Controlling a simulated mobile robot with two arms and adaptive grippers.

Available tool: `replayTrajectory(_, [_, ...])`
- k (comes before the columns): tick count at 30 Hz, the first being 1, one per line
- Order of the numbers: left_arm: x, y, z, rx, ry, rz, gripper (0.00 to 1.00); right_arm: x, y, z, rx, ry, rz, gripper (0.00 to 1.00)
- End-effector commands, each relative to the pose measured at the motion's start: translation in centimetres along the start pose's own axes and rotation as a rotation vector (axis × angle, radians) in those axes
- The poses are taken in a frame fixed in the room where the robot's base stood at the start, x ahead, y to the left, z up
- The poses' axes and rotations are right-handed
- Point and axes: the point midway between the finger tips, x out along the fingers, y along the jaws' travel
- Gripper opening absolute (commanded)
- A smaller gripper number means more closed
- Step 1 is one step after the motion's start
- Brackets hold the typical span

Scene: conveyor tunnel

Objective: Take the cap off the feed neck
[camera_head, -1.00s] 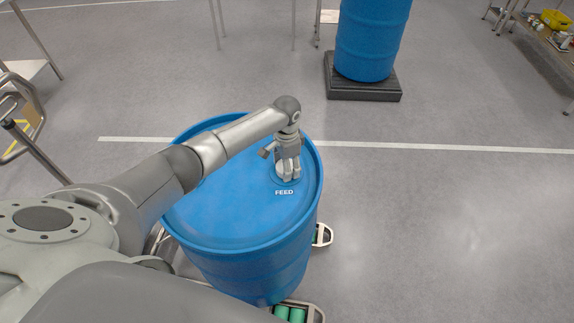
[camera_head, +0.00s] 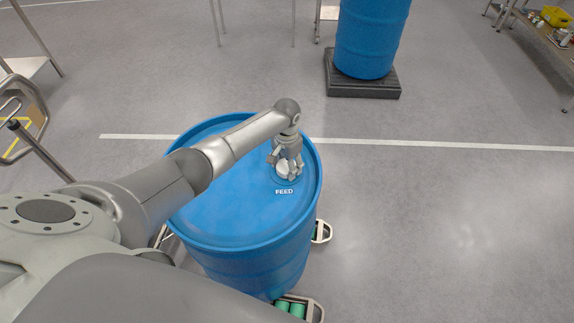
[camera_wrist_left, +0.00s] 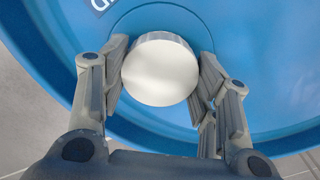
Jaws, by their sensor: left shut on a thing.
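A blue drum (camera_head: 225,205) stands in front of me with the word FEED on its lid. The white round cap (camera_wrist_left: 160,72) of the feed neck is at the lid's right side; it also shows between the fingers in the head view (camera_head: 284,171). My left gripper (camera_head: 286,168) points down over the cap and is shut on it, with fingers on opposite sides in the left wrist view. The cap's underside and the neck below it are hidden, so I cannot tell whether they touch. My right gripper is not in view.
The drum stands over a base with green rollers (camera_head: 290,307) showing. Another blue drum (camera_head: 368,40) stands on a dark pallet (camera_head: 364,88) at the back. A cart with a metal handle (camera_head: 38,110) is at the left. A bench (camera_head: 545,40) holds items at the far right. The floor to the right is clear.

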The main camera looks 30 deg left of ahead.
Motion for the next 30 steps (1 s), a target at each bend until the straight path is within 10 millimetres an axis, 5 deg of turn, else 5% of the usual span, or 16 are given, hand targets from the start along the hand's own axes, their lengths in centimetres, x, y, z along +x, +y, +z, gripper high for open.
replayTrajectory(19, [-0.1, 0.0, 0.1, -0.161, -0.001, 0.000, 0.27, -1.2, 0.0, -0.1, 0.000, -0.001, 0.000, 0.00])
replayTrajectory(30, [-0.2, 0.1, 0.1, -0.479, -0.002, 0.002, 0.27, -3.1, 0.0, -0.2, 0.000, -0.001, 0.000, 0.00])
